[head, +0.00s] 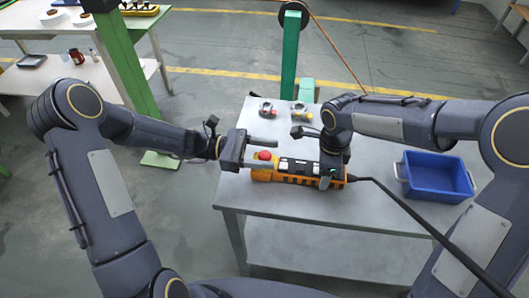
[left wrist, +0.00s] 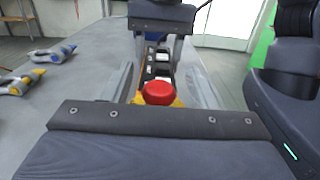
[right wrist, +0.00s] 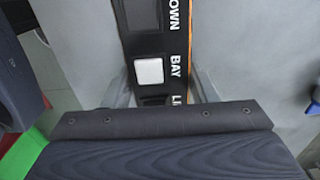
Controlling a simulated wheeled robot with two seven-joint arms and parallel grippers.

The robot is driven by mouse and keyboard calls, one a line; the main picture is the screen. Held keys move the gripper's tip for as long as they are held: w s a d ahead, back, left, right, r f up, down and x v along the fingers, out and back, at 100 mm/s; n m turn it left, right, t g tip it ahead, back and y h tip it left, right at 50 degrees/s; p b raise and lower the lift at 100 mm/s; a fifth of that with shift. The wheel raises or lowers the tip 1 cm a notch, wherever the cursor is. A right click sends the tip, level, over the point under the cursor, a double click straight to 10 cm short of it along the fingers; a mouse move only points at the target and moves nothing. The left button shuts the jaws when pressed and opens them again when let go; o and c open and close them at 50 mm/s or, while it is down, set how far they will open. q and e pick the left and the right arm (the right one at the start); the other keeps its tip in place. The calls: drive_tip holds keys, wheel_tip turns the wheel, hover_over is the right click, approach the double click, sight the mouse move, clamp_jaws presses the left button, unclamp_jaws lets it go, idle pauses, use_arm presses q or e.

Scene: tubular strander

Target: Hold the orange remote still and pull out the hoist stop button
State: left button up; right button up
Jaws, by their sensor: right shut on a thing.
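The orange remote (head: 290,179) lies on the grey table with a black face and white buttons. Its red stop button (head: 264,155) is at the left end. My left gripper (head: 268,152) is open at that end, its fingers on either side of the button. In the left wrist view the red button (left wrist: 158,93) sits between the open fingers, with a gap on both sides. My right gripper (head: 330,178) is shut across the remote's right part. The right wrist view shows the remote's black face (right wrist: 152,45), with white lettering, between the fingers.
A blue bin (head: 436,178) stands at the table's right. A black cable (head: 400,205) runs from the remote's right end. The table's front left (head: 240,197) is clear.

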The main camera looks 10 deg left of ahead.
use_arm(q)
drive_tip(key=a, duration=1.2)
use_arm(e)
drive_tip(key=o, duration=1.4)
